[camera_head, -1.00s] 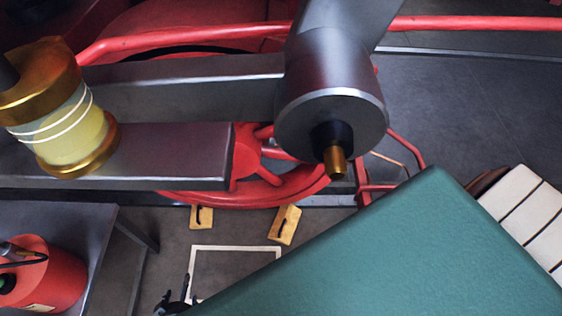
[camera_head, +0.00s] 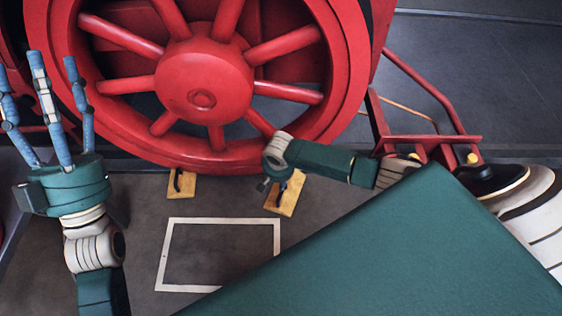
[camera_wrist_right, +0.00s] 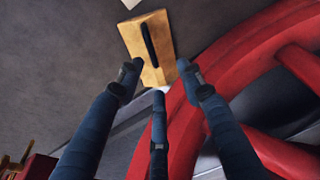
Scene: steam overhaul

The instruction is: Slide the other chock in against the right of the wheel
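The big red spoked wheel (camera_head: 205,85) fills the top of the head view. One yellow wooden chock (camera_head: 181,185) with a dark handle sits at the wheel's foot on the left. The other chock (camera_head: 290,197) lies slanted right of it near the rim; I cannot tell whether it touches. My right gripper (camera_head: 273,187) is above this chock and hides part of it. In the right wrist view the right gripper's (camera_wrist_right: 157,75) fingers are spread, with the chock (camera_wrist_right: 140,38) and its dark handle just beyond the tips. My left gripper (camera_head: 38,75) is raised at the left, fingers spread and empty.
A white outlined rectangle (camera_head: 168,255) is marked on the grey floor in front of the chocks, with bare floor inside. A red frame (camera_head: 430,143) of bars stands right of the wheel, close behind my right arm.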

